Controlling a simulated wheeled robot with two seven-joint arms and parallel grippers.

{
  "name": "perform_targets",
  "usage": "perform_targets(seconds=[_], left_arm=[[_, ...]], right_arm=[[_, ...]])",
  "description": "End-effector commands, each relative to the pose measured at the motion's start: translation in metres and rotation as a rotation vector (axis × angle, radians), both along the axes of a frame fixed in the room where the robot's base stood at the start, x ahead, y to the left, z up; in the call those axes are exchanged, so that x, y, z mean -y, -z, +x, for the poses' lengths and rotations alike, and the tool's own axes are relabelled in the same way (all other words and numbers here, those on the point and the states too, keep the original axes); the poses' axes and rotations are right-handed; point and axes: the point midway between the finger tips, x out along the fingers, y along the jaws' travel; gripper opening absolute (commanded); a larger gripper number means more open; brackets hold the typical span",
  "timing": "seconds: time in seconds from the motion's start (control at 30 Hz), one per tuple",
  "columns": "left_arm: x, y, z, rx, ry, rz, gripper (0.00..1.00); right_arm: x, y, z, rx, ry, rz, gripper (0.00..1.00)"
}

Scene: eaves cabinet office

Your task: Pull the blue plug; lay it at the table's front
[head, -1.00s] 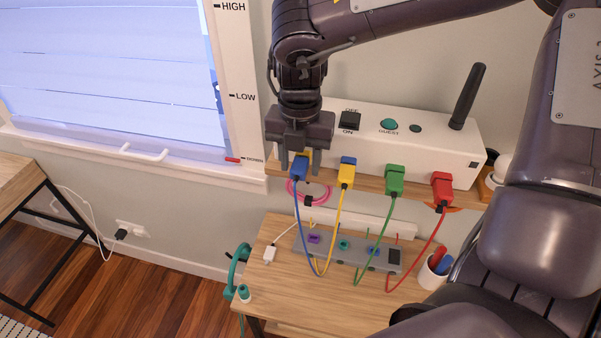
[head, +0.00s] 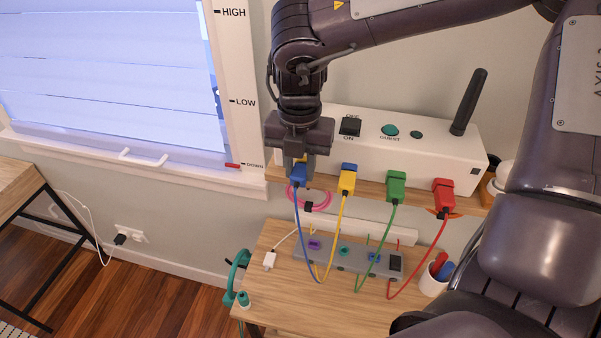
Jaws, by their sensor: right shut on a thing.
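The blue plug (head: 299,174) is at the left end of the row of plugs at the front of the white box (head: 350,122). My right gripper (head: 302,163) points down over it and is shut on it. The fingers partly hide the plug, so I cannot tell whether it is still seated in its socket. A blue cable hangs from it to the table below. The wooden table (head: 285,305) stands under the shelf; its front part is mostly bare. My left gripper is not in view.
Yellow (head: 347,180), green (head: 396,187) and red (head: 444,196) plugs sit right of the blue one, with hanging cables. A grey strip (head: 345,262), white adapter (head: 269,260), teal headphones (head: 239,270) and pen cup (head: 432,280) are on the table. A pink cable coil (head: 312,201) hangs below the shelf.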

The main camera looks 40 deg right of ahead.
Motion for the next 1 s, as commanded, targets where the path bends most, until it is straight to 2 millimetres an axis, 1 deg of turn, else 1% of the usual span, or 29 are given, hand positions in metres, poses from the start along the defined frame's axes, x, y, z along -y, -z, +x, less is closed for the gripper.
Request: perform_targets(seconds=[0.4,1.0], left_arm=[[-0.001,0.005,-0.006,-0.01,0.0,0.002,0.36],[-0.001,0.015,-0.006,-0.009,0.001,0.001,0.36]], right_arm=[[-0.008,0.002,-0.007,-0.005,-0.004,0.003,0.0],[-0.026,0.002,-0.022,-0.004,-0.003,0.002,0.0]])
